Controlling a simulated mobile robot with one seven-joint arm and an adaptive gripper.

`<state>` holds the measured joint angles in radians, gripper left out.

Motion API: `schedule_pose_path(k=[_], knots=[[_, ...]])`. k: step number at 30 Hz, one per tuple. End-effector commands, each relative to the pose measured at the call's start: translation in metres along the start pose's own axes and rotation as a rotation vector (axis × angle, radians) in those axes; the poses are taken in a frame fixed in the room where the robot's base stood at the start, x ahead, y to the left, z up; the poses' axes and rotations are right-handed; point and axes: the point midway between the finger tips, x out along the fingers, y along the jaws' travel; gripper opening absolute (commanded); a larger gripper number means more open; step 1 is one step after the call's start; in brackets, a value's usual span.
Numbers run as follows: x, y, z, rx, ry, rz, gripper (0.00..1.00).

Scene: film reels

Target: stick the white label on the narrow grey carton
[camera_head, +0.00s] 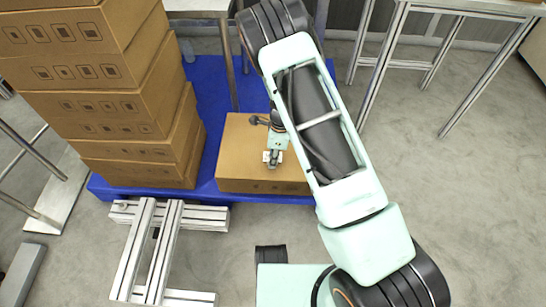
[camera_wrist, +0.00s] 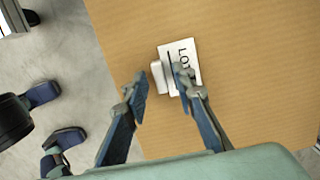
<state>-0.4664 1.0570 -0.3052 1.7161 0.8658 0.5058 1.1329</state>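The white label (camera_wrist: 180,55) carries dark print beginning "LO" and shows a pale raised block (camera_wrist: 158,77) at its left side in the wrist view. It is over the top of a brown carton (camera_wrist: 250,60); whether it lies flat on it I cannot tell. My gripper (camera_wrist: 161,80) is open, its fingers apart on either side of the pale block; the right finger covers part of the label. In the head view my gripper (camera_head: 272,162) points down over the brown carton (camera_head: 240,170), near its front edge, with the label (camera_head: 266,156) beside it. I see no narrow grey carton.
A tall stack of brown cartons (camera_head: 100,105) stands left on the blue pallet (camera_head: 210,85). A metal profile frame (camera_head: 150,250) lies in front of the pallet. Metal-legged tables (camera_head: 385,60) stand behind and right. The floor at right is clear.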

Motion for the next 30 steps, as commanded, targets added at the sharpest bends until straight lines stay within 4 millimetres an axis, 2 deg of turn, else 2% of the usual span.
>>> schedule_pose_path(k=[10, 22, 27, 30], knots=[[0.002, 0.000, 0.000, -0.002, 0.000, 0.000, 0.26], [-0.079, 0.001, 0.001, 0.000, -0.001, -0.002, 0.26], [-0.100, 0.001, 0.001, -0.002, -0.001, 0.000, 0.26], [-0.106, 0.002, 0.000, -0.001, -0.001, 0.000, 0.26]])
